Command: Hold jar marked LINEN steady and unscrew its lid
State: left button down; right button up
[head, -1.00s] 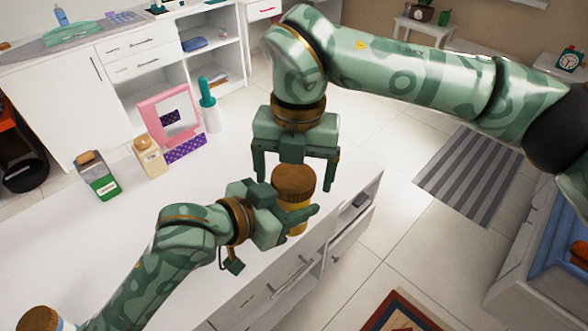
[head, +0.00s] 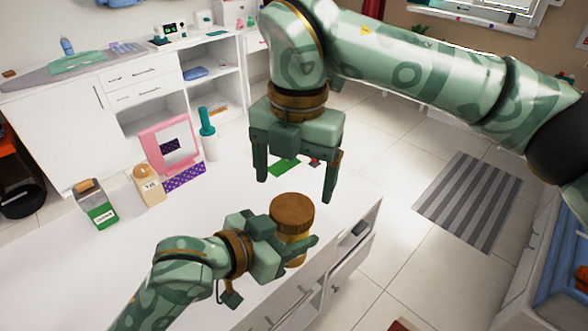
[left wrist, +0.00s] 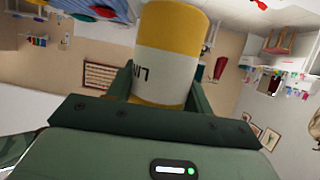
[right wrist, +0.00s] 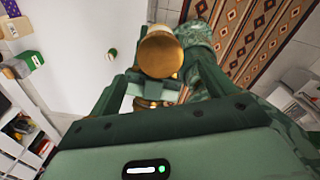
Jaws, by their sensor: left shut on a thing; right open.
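The jar (head: 296,250) has an amber-yellow body and a broad brown lid (head: 292,211) on top. In the left wrist view the jar (left wrist: 170,65) shows a white label band with partly visible letters "LIN". My left gripper (head: 285,243) is shut around the jar's body from the left. My right gripper (head: 295,190) is open above the lid, fingers pointing down, with nothing between them. In the right wrist view the lid (right wrist: 161,54) shows beyond the open fingers, on the jar.
On the white counter (head: 215,235) stand a green-and-white box (head: 97,205), a cream jar (head: 148,186), a pink-framed mirror (head: 168,145) and a white bottle with a green top (head: 208,133). A flat green item (head: 284,167) lies behind the lid.

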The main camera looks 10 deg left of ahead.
aim_at(292, 207)
notch_tip(292, 207, down, 6)
jog(key=shift+a+r, duration=0.1)
jog(key=c, duration=1)
jog(key=n, duration=0.3)
jog(key=o, duration=1.1)
jog(key=shift+c, duration=0.2)
